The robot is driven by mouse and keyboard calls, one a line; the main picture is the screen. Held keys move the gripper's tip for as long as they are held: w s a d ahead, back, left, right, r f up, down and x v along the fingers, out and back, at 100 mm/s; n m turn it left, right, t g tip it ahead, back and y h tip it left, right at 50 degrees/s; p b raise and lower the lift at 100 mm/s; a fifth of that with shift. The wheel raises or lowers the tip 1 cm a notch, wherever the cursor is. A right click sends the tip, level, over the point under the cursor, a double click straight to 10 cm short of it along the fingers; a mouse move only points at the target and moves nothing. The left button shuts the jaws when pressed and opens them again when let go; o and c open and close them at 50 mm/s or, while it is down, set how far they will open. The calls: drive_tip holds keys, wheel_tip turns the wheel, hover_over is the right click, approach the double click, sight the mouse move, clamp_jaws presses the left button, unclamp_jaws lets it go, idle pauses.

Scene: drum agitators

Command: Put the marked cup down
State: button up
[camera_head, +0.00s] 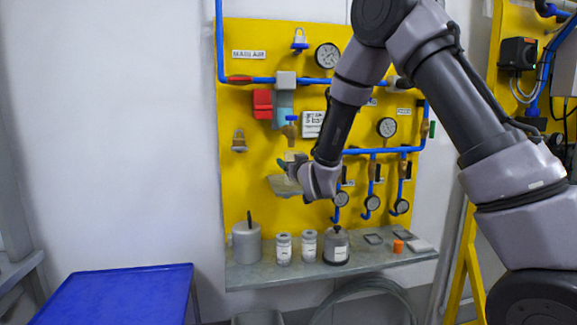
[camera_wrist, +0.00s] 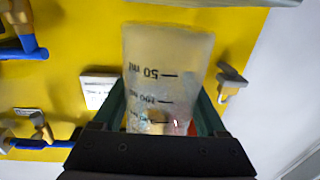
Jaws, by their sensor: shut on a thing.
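The marked cup (camera_wrist: 168,72) is translucent and pale, with black lines and volume marks such as 50 and 100 ml. In the wrist view it stands between the two green fingers of my gripper (camera_wrist: 165,115), which is shut on it. The figures look upside down in that view. In the head view my gripper (camera_head: 288,165) is in front of the yellow panel, well above the grey shelf (camera_head: 345,270). A pale, tilted-looking shape at the fingers there seems to be the cup (camera_head: 284,186). Whether it holds anything is unclear.
On the shelf stand a grey pot (camera_head: 246,243), two labelled jars (camera_head: 283,249) (camera_head: 309,246), a dark-topped container (camera_head: 336,247), an orange cap (camera_head: 398,246) and flat dark pieces (camera_head: 373,239). Pipes and gauges (camera_head: 328,56) cover the yellow panel (camera_head: 262,40). A blue tabletop (camera_head: 120,292) is lower left.

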drive_tip(key=x, duration=0.3)
drive_tip(key=shift+f, duration=0.1)
drive_tip(key=shift+s+d+f, duration=0.1)
drive_tip(key=shift+f, duration=0.5)
drive_tip(key=shift+f, duration=0.1)
drive_tip(key=shift+f, duration=0.1)
drive_tip(key=o, duration=1.2)
drive_tip(key=shift+o, duration=0.2)
